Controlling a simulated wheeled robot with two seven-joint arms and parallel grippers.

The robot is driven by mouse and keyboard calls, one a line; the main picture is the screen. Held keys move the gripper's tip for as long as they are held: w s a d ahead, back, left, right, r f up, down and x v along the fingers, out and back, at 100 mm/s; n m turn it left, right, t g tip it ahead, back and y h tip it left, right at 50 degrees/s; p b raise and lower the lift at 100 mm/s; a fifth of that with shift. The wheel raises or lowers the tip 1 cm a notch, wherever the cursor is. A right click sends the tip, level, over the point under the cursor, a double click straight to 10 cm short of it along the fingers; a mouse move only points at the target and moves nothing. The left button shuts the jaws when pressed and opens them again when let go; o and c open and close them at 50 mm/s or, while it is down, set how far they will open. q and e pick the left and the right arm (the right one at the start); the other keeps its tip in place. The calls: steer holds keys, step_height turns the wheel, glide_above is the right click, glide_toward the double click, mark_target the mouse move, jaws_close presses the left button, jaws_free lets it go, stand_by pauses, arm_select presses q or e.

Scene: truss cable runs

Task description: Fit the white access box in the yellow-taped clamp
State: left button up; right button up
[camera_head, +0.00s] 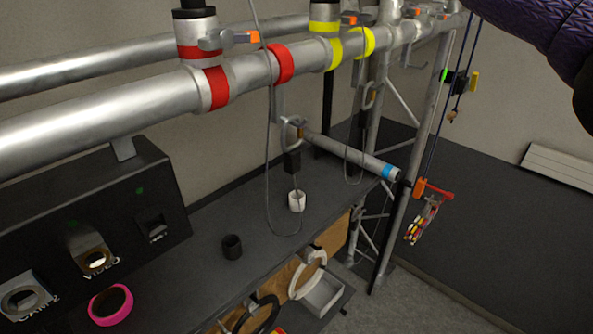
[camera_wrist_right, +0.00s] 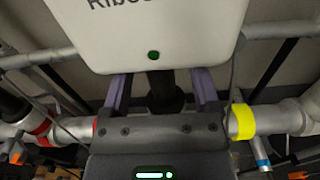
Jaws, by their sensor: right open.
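The white access box (camera_wrist_right: 150,30) fills the top of the right wrist view, with dark lettering and a green light. A black post (camera_wrist_right: 165,88) shows below it, between the two purple fingers of my right gripper (camera_wrist_right: 160,90), which is open with a gap on each side. My gripper body hides the post's lower end. In the head view the yellow-taped clamp (camera_head: 325,22) is on the large pipe, with a dark part at its top edge; the box is outside that view. Whether the post is seated in the clamp cannot be seen. My left gripper is not in view.
A red-taped clamp (camera_head: 198,38) stands left on the pipe, with a red ring (camera_head: 282,63) between the clamps and a yellow ring (camera_head: 366,41) to the right. Grey cables hang near the pipe. A dark shelf (camera_head: 205,240) below holds a pink tape roll (camera_head: 110,305).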

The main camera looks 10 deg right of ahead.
steer(key=shift+s+d+f+b, duration=0.15)
steer(key=shift+s+b, duration=0.15)
steer(key=shift+b, duration=0.15)
steer(key=b+v, duration=0.5)
steer(key=v, duration=0.4)
steer(key=shift+d, duration=0.1)
